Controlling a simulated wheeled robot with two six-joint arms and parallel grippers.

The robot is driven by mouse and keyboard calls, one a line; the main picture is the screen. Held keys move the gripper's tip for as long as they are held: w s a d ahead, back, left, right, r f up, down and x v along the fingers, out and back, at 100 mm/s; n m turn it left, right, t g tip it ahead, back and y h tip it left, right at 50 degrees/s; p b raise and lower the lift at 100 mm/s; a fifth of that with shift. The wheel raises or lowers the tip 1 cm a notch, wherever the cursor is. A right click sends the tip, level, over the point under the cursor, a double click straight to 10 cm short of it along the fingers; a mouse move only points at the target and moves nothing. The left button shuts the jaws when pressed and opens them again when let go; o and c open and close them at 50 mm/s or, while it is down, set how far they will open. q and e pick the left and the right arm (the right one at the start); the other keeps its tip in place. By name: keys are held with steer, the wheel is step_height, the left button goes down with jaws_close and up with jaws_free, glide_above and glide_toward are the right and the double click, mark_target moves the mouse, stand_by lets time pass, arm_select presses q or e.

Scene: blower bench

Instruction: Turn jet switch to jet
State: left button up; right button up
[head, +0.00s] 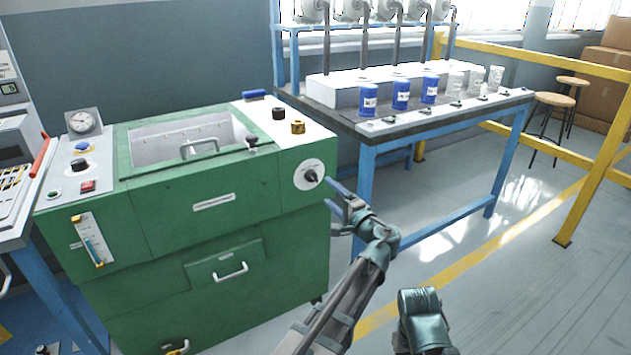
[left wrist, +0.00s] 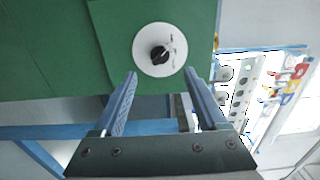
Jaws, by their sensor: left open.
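The jet switch is a black knob (head: 311,176) on a round white dial (head: 303,181), on the right end of the green machine's front. In the left wrist view, the knob (left wrist: 160,54) sits slightly tilted on its white dial (left wrist: 146,63). The dial's lettering is too small to read. My left gripper (head: 332,193) is open and empty, its blue fingers aimed at the dial from the right. In the left wrist view, the fingertips (left wrist: 159,74) are on either side just below the knob, apart from it.
The green machine (head: 150,220) has a dark knob (head: 278,113) and a brass knob (head: 298,127) on top. A blue-legged bench (head: 470,205) with blue and clear jars stands behind to the right. Open floor lies right of my arm.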

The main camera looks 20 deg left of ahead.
mark_target(315, 179)
arm_select(q)
steer(key=x, duration=0.9)
jaws_close()
